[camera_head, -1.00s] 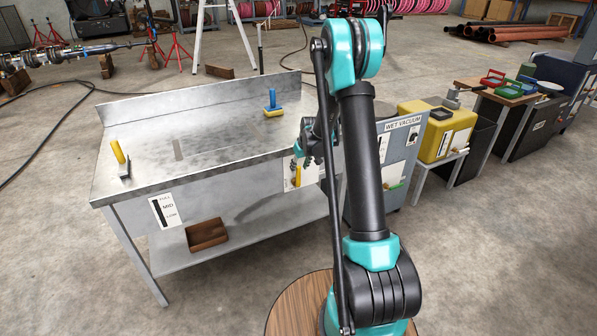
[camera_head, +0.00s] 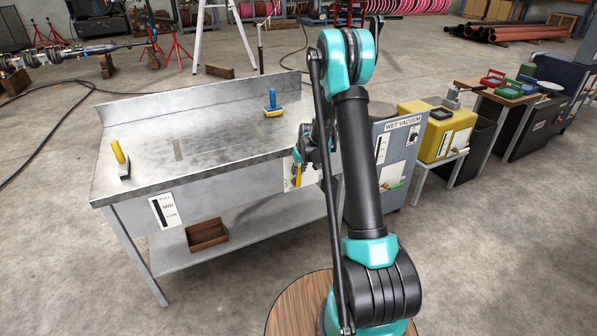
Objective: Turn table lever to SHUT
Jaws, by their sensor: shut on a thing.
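The yellow table lever (camera_head: 298,178) is on a white label plate (camera_head: 288,174) on the table's front, near its right end. My gripper (camera_head: 299,160) is at the lever's upper part and shut on it. The fingers are small and partly behind my own arm, which also covers the plate's right side. The plate's wording is too small and too hidden to read, so I cannot tell which mark the lever points to.
The metal table (camera_head: 215,135) carries a yellow-handled tool (camera_head: 121,160) and a blue-and-yellow tool (camera_head: 272,104). A brown tray (camera_head: 207,234) sits on the lower shelf. A grey wet vacuum cabinet (camera_head: 395,165) stands close on the right.

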